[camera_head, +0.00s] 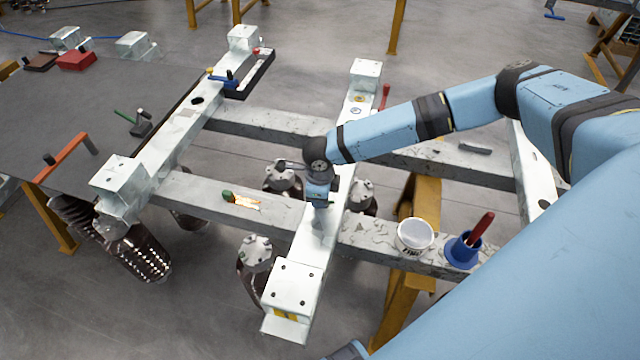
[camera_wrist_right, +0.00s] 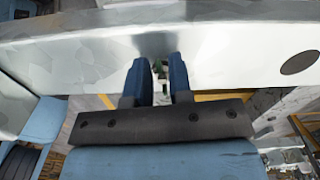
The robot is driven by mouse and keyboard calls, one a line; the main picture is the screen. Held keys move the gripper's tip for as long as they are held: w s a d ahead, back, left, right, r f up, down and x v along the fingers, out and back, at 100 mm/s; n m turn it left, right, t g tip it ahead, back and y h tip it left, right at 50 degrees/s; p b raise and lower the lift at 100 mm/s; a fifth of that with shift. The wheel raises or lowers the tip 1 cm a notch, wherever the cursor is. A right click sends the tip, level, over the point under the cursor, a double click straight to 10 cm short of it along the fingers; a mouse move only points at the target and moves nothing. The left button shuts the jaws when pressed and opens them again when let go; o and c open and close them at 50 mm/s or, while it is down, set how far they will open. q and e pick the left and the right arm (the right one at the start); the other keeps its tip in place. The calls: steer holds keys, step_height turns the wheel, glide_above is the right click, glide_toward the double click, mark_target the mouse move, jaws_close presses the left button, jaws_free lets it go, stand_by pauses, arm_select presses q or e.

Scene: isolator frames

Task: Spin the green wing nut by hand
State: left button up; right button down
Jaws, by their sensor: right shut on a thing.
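My right gripper (camera_head: 319,203) reaches down to the middle pale metal beam (camera_head: 318,238) of the frame. In the right wrist view its two blue fingers (camera_wrist_right: 159,78) are close together, on either side of a small green part (camera_wrist_right: 160,66), which I take to be the green wing nut. The fingers are shut on it, beside the beam's metal face (camera_wrist_right: 80,58). Most of the nut is hidden between the fingers, and the gripper hides it in the head view. My left gripper is not in view.
A white cup (camera_head: 414,236) and a blue funnel-like holder (camera_head: 462,250) with a red handle stand on the grey crossbeam to the right. A green-handled brush (camera_head: 240,201) lies on it to the left. Dark isolators (camera_head: 283,180) hang below. A dark tabletop (camera_head: 95,110) lies at left.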

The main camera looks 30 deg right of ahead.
steer(key=shift+s+f, duration=0.1)
steer(key=shift+s, duration=0.05)
steer(key=c, duration=1)
jaws_free()
steer(key=shift+c, duration=0.2)
step_height(320, 180, up, 14)
steer(key=shift+p, duration=0.35)
steer(key=shift+a, duration=0.1)
